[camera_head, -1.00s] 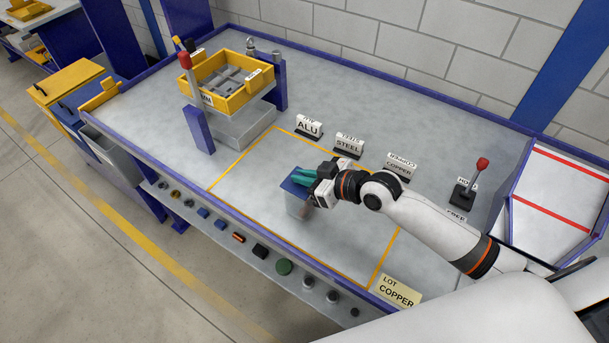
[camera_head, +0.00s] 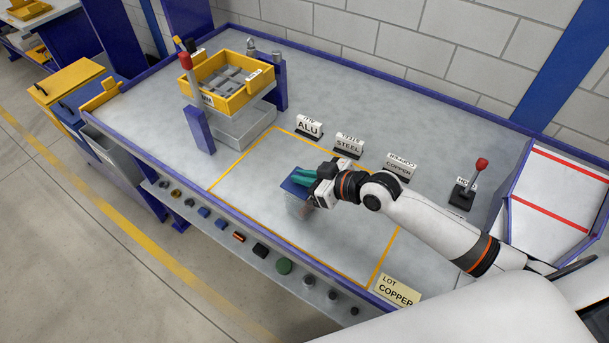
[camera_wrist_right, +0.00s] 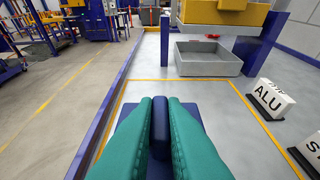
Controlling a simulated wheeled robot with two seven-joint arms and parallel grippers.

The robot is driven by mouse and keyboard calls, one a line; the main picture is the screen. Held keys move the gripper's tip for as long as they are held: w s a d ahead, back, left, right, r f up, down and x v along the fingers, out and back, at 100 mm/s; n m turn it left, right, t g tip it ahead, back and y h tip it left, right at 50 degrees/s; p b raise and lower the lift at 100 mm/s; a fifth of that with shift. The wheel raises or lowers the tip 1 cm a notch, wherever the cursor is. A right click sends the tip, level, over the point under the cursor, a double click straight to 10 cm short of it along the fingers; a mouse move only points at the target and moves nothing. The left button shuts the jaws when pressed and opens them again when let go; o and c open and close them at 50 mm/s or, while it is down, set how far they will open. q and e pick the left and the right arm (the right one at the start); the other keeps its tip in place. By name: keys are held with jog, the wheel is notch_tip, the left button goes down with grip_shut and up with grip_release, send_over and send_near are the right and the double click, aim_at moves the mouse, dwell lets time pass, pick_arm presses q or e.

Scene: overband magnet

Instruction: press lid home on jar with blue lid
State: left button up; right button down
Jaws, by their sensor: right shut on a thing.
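The fingers and wrist hide part of the lid and jar. My left gripper is not in view.
Label blocks ALU (camera_head: 309,127), STEEL (camera_head: 348,145) and COPPER (camera_head: 399,167) stand behind the jar. A yellow sectioned tray (camera_head: 222,95) is on a stand at the back left. A red-knobbed lever (camera_head: 467,186) is at right. Small parts line the front ledge (camera_head: 222,235).

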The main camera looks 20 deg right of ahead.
jog(key=shift+f+b, duration=0.75)
jog(key=shift+f, duration=0.25)
jog(key=c, duration=1.4)
grip_release()
jog(key=b+v, duration=0.1)
jog(key=v, duration=1.1)
jog(key=shift+b, duration=0.35)
jog(key=shift+s, duration=0.1)
